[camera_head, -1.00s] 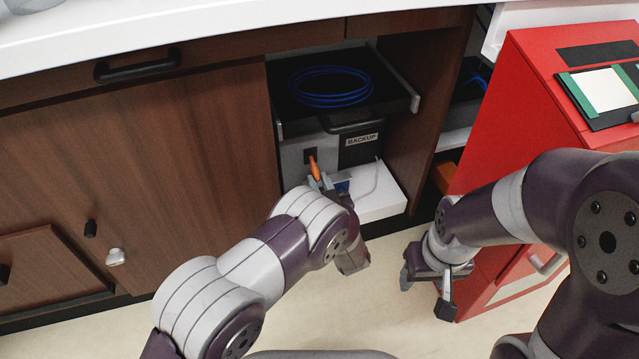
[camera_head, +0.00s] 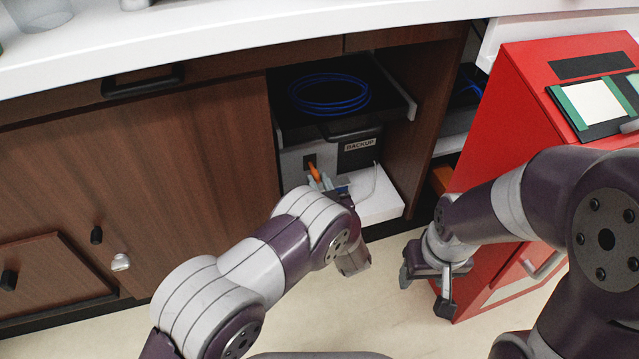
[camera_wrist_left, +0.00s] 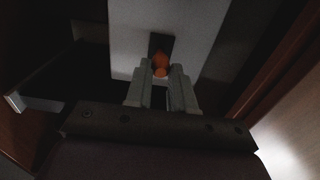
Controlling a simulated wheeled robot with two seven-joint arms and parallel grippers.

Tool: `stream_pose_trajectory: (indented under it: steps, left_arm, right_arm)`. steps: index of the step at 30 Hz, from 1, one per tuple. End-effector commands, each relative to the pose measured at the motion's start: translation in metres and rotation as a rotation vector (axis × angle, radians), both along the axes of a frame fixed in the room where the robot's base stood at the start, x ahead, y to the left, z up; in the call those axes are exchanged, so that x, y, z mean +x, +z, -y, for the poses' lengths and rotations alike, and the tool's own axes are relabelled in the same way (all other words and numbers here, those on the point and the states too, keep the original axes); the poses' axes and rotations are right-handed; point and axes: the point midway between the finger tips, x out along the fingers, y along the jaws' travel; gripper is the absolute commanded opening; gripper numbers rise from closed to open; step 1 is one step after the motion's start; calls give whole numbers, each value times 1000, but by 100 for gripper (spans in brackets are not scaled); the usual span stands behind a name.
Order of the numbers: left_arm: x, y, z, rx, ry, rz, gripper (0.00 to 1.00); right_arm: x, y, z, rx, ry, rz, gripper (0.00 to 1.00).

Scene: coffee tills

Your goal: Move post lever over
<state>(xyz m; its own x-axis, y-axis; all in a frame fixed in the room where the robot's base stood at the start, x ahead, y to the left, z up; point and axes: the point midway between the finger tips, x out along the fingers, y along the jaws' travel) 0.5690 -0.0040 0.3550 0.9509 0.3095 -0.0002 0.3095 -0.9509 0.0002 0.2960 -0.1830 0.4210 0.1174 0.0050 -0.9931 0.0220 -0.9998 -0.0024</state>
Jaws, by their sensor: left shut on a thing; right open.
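An orange lever (camera_head: 315,172) sticks out of a dark slot on the front of a grey box labelled BACKUP (camera_head: 293,160), inside the open cabinet bay. My left gripper (camera_head: 321,182) is at the lever, its fingers shut on it. In the left wrist view the orange lever (camera_wrist_left: 160,66) shows between the two fingertips of the left gripper (camera_wrist_left: 161,78), below the dark slot. The lever's lower part is hidden by the fingers. My right gripper (camera_head: 425,283) is open and empty, in front of the red cabinet, away from the lever.
A dark shelf with a coiled blue cable (camera_head: 329,94) sits above the box. A white ledge (camera_head: 379,207) juts out below. The red cabinet (camera_head: 520,110) stands at the right, close to my right arm. A white counter (camera_head: 230,40) runs above.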

Motion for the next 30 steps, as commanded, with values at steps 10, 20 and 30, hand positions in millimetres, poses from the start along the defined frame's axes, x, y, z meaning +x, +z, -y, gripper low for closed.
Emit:
stream_pose_trajectory:
  steps: [10,20,30]
  left_arm:
    - [1,17,0,-2,0,4,6]
    - [2,18,0,-2,0,4,6]
    - [6,34,-1,-3,0,5,6]
  right_arm:
    - [0,14,0,0,0,0,58]
    - [0,15,0,0,0,0,58]
    - [0,29,0,0,0,0,58]
